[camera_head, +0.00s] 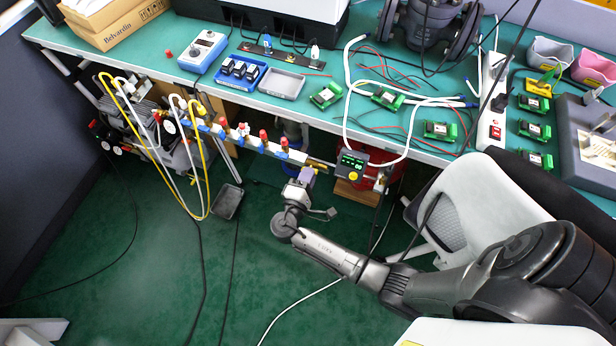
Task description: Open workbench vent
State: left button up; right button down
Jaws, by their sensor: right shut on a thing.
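A blue and brass air manifold (262,147) with several red-topped valves runs along the bench's front edge. A brass fitting (318,163) links its right end to a dark regulator box (352,160) with a green display and a yellow knob. My right gripper (306,173) reaches in from the lower right. It is at the right end of the manifold, just left of the regulator box, and shut on a small part there. The wrist and fingers hide that part, so its shape and turn cannot be told. I cannot tell which valve is the vent. My left gripper is not in view.
The green bench (300,112) above holds circuit boards, trays, a blue-and-white device and a power strip (493,100). Yellow and white hoses (128,110) loop at the left end. Floor at lower left is mostly clear except for cables.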

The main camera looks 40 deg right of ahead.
jog(key=shift+f+m+b, duration=0.1)
jog(key=shift+m+b, duration=0.5)
jog(key=shift+m, duration=0.6)
jog(key=c, duration=1.2)
grip_release()
jog(key=p+v, duration=0.2)
jog(key=v, duration=1.1)
jog(key=shift+s+a, duration=0.25)
jog(key=shift+a, duration=0.1)
